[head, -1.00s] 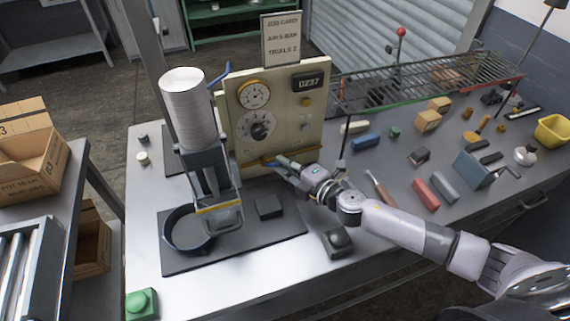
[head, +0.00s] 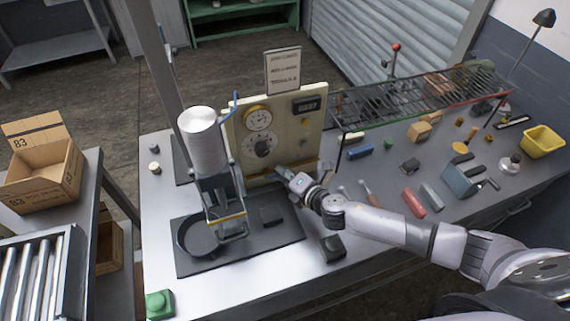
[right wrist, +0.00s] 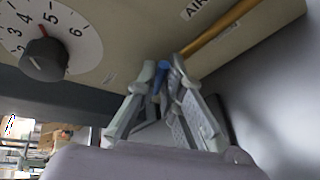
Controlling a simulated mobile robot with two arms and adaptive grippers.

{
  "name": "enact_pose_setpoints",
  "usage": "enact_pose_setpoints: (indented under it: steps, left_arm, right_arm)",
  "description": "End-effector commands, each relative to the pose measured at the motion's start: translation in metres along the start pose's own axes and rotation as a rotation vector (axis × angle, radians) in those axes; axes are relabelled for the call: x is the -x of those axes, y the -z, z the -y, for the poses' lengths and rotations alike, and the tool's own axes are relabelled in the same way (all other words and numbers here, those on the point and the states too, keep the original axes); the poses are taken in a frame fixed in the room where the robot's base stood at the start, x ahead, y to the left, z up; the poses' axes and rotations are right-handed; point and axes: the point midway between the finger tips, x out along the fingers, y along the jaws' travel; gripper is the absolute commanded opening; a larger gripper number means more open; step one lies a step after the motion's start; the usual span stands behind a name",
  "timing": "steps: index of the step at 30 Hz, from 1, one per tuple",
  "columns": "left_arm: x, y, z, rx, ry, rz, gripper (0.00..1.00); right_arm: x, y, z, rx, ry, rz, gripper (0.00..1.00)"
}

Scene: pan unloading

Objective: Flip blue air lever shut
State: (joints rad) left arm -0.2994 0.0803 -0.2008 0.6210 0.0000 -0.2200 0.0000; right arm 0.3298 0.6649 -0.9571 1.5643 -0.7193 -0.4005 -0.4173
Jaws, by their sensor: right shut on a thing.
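The blue air lever (right wrist: 161,69) shows in the right wrist view as a small blue piece between the fingertips, beside a brass pipe (right wrist: 215,38) under an "AIR" label. My right gripper (right wrist: 160,82) is shut on it; the fingers hide much of the lever, so its exact angle cannot be told. In the head view my right gripper (head: 281,174) reaches the lower front of the cream control panel (head: 287,128), and the lever is hard to make out there. My left gripper is not in view.
A press with a white cylinder (head: 203,142) and a round black pan (head: 199,240) stand left of the gripper. A black block (head: 271,215) and a dark box-like item (head: 332,248) lie nearby. A wire rack (head: 420,97) stands to the right.

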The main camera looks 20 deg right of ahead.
Motion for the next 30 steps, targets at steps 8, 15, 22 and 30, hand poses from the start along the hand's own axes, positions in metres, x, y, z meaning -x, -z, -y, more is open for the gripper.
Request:
enact_pose_setpoints:
  steps: [8,15,22,30]
  left_arm:
    - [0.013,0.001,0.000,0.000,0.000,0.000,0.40]
    - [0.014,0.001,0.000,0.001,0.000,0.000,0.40]
    - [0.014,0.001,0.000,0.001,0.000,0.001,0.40]
    - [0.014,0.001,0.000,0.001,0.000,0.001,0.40]
  right_arm:
    - [0.001,0.004,-0.014,0.237,0.096,0.050,0.00]
    - [0.001,0.010,-0.023,0.443,0.182,0.095,0.00]
    - [0.000,0.016,-0.030,0.640,0.264,0.137,0.00]
    - [-0.002,0.024,-0.036,0.835,0.345,0.179,0.00]
